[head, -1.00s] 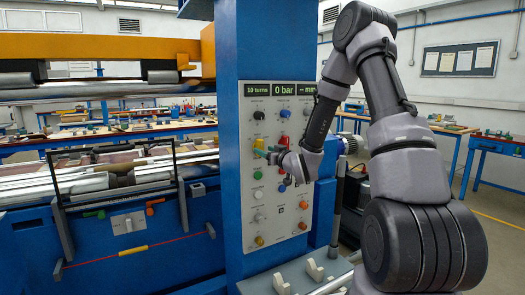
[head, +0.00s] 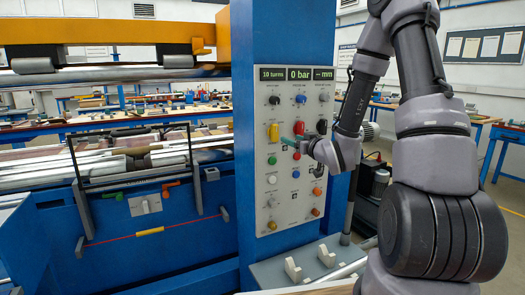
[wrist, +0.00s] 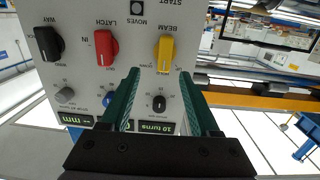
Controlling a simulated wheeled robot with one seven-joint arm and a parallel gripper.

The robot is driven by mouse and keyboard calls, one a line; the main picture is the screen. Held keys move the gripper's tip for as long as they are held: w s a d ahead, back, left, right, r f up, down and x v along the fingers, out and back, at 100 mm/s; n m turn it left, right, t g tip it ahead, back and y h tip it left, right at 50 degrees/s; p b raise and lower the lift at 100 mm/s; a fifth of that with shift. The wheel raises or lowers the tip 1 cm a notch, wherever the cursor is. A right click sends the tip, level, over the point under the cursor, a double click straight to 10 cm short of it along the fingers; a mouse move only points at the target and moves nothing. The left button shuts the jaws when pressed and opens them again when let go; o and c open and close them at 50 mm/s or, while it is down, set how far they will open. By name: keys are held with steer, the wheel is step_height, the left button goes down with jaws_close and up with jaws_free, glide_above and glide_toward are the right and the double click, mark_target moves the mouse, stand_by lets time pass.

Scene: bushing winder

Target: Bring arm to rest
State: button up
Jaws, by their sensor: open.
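My gripper (head: 287,142) has two green fingers and is in front of the control panel (head: 262,215) on the blue column. It is open and empty; nothing shows between the fingertips in the wrist view (wrist: 160,74). My arm is raised and bent, coming from the right of the head view. Close by are the yellow BEAM handle (wrist: 166,52), the red LATCH handle (wrist: 106,46) and a black knob (wrist: 48,42); the fingertips appear apart from them. In the head view the yellow handle (head: 273,132) and red handle (head: 298,128) sit just beyond the gripper.
The panel's displays read 10 turns (head: 273,74), 0 bar (head: 299,73) and dashes with mm. A blue machine with a wire guard (head: 83,207) and a red cord (head: 115,238) stands left. A ledge with white levers (head: 293,268) lies below the panel. Workbenches stand behind.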

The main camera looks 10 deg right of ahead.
steer(key=s+d+r+m+g+h, duration=0.5)
steer(key=s+r, duration=0.5)
steer(key=r, duration=0.1)
steer(key=s+a+r+m+g+y, duration=0.1)
steer(key=s+r+g, duration=0.1)
steer(key=s, duration=0.8)
steer(key=s+a+r+m+g+y, duration=0.1)
steer(key=s+a+r+g, duration=0.1)
steer(key=s, duration=0.8)
steer(key=shift+a+r+g, duration=0.15)
steer(key=shift+r+g, duration=0.15)
steer(key=shift+r, duration=0.05)
